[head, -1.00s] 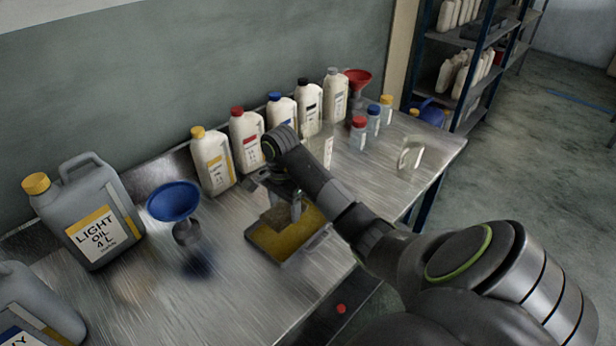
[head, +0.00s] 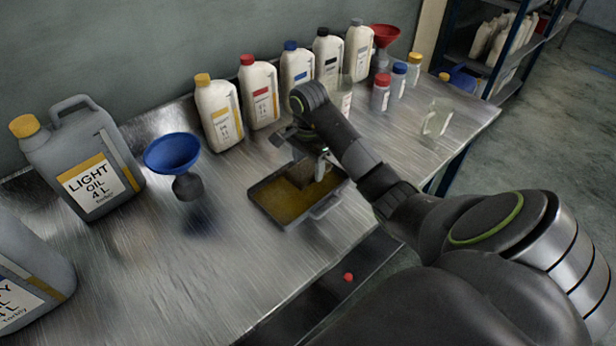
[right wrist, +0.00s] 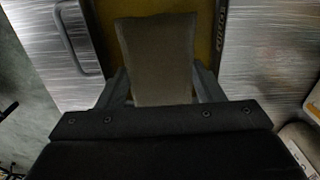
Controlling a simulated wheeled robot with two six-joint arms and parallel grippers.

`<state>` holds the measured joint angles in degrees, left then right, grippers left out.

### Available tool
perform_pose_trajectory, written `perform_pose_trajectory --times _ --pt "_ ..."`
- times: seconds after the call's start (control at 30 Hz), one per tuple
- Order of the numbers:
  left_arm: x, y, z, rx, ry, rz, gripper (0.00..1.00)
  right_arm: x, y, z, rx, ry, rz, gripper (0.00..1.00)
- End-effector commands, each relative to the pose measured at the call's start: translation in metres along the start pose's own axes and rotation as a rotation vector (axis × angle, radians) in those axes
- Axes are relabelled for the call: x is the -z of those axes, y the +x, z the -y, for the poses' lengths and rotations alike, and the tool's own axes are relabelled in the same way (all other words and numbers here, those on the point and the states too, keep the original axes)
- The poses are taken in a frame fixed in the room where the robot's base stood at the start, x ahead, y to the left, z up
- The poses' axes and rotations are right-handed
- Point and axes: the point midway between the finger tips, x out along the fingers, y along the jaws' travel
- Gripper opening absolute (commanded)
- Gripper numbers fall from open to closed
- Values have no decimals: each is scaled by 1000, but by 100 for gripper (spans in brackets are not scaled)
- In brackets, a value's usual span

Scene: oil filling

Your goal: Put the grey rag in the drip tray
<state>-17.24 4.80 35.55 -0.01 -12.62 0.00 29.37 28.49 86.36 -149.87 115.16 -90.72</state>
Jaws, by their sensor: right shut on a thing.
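The drip tray (head: 268,214) is a shallow dark rectangular tray with yellowish oil inside and a handle on its near right side. It lies on the metal bench in the head view, and part of it shows in the right wrist view (right wrist: 217,30). My right gripper (head: 318,170) is over the far part of the tray. It is shut on the grey rag (right wrist: 157,55), which hangs flat between the fingers with the tray behind it. In the head view the rag (head: 299,173) is small and partly hidden; I cannot tell whether it touches the tray. My left gripper is not in view.
A blue funnel (head: 172,152) stands left of the tray, beside a grey light oil jug (head: 85,170). Several white bottles (head: 262,95) line the wall behind. A clear container (head: 436,120) stands to the right. The bench front left of the tray is clear.

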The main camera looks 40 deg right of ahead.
Motion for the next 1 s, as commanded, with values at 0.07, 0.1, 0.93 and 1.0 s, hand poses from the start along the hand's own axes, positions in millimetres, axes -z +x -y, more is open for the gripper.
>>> perform_pose_trajectory --times 0.07,0.1,0.93,1.0 --pt "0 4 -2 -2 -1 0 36 0 4 0 1 0 0 43" --pt "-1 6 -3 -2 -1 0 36 0 6 0 0 0 0 43" --pt "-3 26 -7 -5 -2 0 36 0 40 0 0 0 0 79" --pt "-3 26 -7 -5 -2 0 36 0 40 0 0 0 0 83"
